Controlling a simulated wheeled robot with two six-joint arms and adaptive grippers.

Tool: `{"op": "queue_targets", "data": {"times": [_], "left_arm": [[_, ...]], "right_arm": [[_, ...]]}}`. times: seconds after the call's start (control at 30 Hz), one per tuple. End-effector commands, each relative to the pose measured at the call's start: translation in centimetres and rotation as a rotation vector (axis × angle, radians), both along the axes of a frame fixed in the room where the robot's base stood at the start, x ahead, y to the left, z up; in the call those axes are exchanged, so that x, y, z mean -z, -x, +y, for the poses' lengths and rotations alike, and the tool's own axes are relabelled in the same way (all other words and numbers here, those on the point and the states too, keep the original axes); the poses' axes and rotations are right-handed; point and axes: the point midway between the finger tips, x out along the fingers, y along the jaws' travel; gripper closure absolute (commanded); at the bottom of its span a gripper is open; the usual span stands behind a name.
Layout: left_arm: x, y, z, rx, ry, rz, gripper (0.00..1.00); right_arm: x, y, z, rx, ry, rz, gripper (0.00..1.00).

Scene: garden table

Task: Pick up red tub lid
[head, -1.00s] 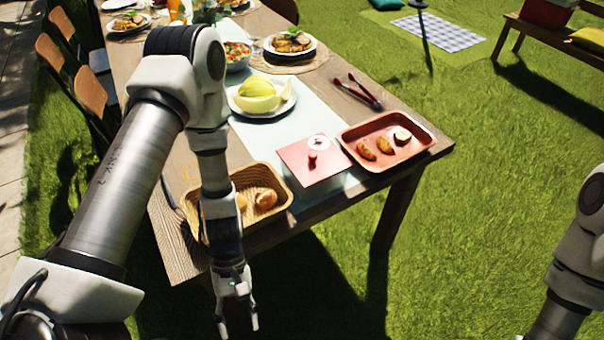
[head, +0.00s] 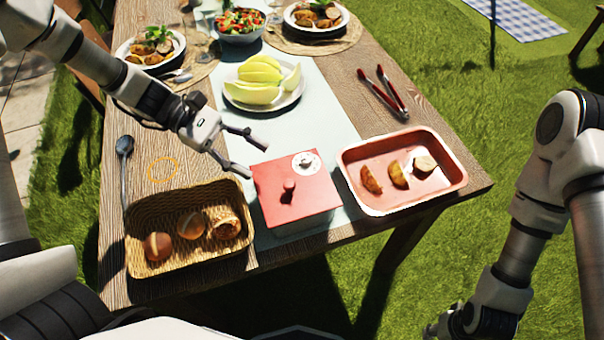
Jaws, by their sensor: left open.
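The red tub lid (head: 270,185) is a flat red square with a small round knob (head: 288,185) in its middle and a white round dial at its upper right. It lies on a pale tub near the table's front edge, between the bread basket and the red tray. My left gripper (head: 257,160) is open and empty, with its fingers spread above the lid's upper left side, apart from the knob. My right gripper (head: 455,326) hangs low at the bottom right, off the table; its fingers are hard to make out.
A wicker basket (head: 133,256) with bread is left of the tub. A red tray (head: 440,189) with potato wedges is right of it. A plate (head: 232,98) of melon, red tongs (head: 384,97) and a serving spoon (head: 124,160) lie farther back. The wood table (head: 345,70) has bare patches.

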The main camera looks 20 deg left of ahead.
Motion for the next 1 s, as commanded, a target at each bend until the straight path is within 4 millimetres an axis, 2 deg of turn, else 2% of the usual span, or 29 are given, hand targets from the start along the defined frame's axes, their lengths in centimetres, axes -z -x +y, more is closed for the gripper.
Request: {"op": "queue_targets", "data": {"times": [0.03,0.17,0.47,0.63,0.73,0.9,0.93,1.0], "left_arm": [[1.4,0.0,0.0,0.000,0.000,-0.001,0.48],[2.6,0.1,-0.2,0.002,0.000,0.001,0.48],[3.7,0.9,-3.7,0.005,-0.004,0.004,0.48],[4.9,1.5,-6.5,0.005,-0.004,0.004,0.48],[5.1,1.6,-7.2,0.002,-0.002,0.002,0.48],[5.0,1.5,-7.2,0.001,0.000,0.000,0.48],[5.0,1.5,-7.2,0.001,-0.001,0.000,0.55],[5.0,1.5,-7.2,0.001,-0.001,0.000,0.79]], "right_arm": [[1.4,0.1,0.0,0.000,0.000,0.001,0.60],[2.5,0.1,0.0,0.000,0.000,0.001,0.60],[2.6,0.0,0.0,0.000,0.000,0.000,0.60],[2.7,0.0,0.0,0.000,0.000,0.000,0.60],[2.8,0.0,0.0,0.000,0.000,0.000,0.60],[2.7,0.0,0.0,0.000,0.000,0.000,0.60],[2.7,0.0,0.0,0.000,0.000,0.000,0.60],[2.7,0.0,0.0,0.000,0.000,0.000,0.60]]}}
